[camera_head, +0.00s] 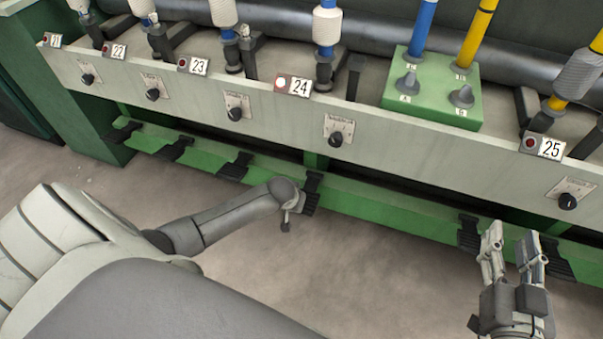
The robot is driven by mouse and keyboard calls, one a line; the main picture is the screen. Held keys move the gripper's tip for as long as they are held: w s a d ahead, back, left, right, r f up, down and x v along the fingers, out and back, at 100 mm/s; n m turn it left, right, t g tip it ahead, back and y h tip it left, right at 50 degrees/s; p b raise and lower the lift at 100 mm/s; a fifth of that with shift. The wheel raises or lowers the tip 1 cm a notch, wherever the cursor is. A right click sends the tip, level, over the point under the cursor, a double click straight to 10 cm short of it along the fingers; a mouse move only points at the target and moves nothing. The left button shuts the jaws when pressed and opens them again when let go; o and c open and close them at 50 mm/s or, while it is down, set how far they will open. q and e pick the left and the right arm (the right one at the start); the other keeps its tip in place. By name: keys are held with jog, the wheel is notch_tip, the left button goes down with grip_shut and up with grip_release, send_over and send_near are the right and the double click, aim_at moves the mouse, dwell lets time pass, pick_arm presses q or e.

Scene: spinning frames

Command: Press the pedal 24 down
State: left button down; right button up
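The sign 24 (299,87) is on the frame's front rail, with a pale lamp beside it, while the other signs have red lamps. Below it, a black pedal (312,192) sits on the green lower beam; it carries no readable number of its own. My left gripper (286,224) is just left of this pedal, mostly hidden behind its own wrist. I cannot tell whether it touches the pedal or whether its fingers are open. My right gripper (511,238) is at the lower right, fingers apart and empty, in front of another black pedal (469,234).
Several more pedals line the green beam (385,213) to the left and right. The pale front rail (420,140) with black knobs runs above them. The concrete floor (370,275) between my arms is clear.

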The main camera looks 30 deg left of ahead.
pick_arm(q)
jog(key=s+p, duration=0.1)
jog(key=s+r+p, duration=0.1)
jog(key=s+p, duration=0.1)
jog(key=s+d+r+p, duration=0.1)
jog(key=p, duration=0.1)
jog(key=shift+s+r, duration=0.1)
jog(key=shift+s, duration=0.15)
pick_arm(e)
jog(key=s+d+f+g+h, duration=0.1)
jog(key=s+d+f+g, duration=0.2)
jog(key=s+f+g, duration=0.3)
jog(key=s+d+f+g+h, duration=0.2)
jog(key=s+f+g, duration=0.5)
jog(key=s, duration=0.4)
jog(key=shift+d+f+m+h, duration=0.3)
jog(key=shift+d+f, duration=0.35)
jog(key=shift+d, duration=0.15)
jog(key=shift+w, duration=0.1)
